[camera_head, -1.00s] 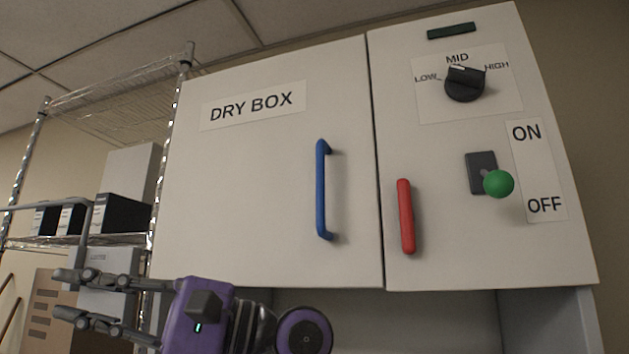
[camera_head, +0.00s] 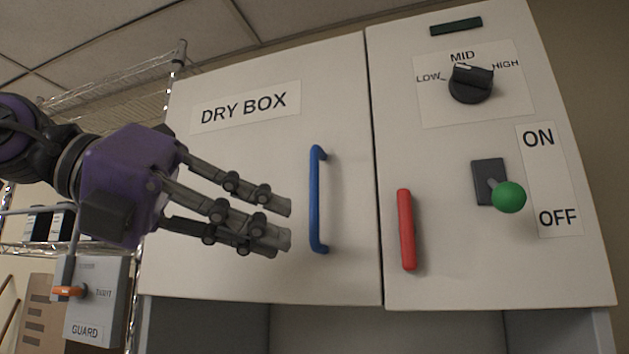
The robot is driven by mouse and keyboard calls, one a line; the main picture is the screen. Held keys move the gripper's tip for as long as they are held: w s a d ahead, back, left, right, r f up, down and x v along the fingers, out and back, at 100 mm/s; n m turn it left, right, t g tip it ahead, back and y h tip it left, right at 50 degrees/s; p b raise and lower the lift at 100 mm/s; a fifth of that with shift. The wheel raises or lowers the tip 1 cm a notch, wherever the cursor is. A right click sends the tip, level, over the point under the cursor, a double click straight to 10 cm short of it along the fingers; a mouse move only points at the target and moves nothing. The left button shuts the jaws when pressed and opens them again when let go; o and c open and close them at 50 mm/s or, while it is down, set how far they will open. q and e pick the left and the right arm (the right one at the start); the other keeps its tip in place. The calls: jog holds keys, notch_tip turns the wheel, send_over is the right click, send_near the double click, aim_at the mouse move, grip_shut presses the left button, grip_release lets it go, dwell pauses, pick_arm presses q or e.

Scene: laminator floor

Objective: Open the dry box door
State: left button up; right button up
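The dry box door (camera_head: 230,160) is a white panel labelled DRY BOX in the head view, and it is shut. Its blue upright bar handle (camera_head: 314,200) is near its right edge. My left gripper (camera_head: 287,225) comes in from the left in front of the door, its grey fingers pointing right at the handle's lower half. The fingers are spread with a gap between them and hold nothing. Their tips end just left of the handle in the picture; the depth gap cannot be told. My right gripper is not in view.
Right of the door is a panel with a red handle (camera_head: 406,230), a black LOW-MID-HIGH knob (camera_head: 471,84) and a green-tipped ON/OFF lever (camera_head: 508,197). A wire shelf (camera_head: 110,85) and a GUARD box (camera_head: 97,315) stand at the left. Open space lies below the cabinet.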

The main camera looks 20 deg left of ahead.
aim_at(311, 183)
pick_arm(q)
jog(key=w+a+r+m+t+y, duration=0.1)
jog(key=w+a+r+m+t, duration=0.1)
jog(key=w+r+m+t, duration=0.4)
jog(key=shift+n+g, duration=0.3)
jog(key=shift+n, duration=0.1)
jog(key=shift+w+d+r, duration=0.25)
jog(key=shift+w+d, duration=0.45)
jog(key=shift+d, duration=0.15)
jog(key=shift+w+d+r, duration=0.2)
jog(key=shift+w+d, duration=0.5)
jog(key=shift+d, duration=0.1)
jog(key=shift+w+d+r, duration=0.25)
jog(key=shift+w+d, duration=0.45)
jog(key=shift+d, duration=0.15)
jog(key=shift+c, duration=0.5)
grip_shut()
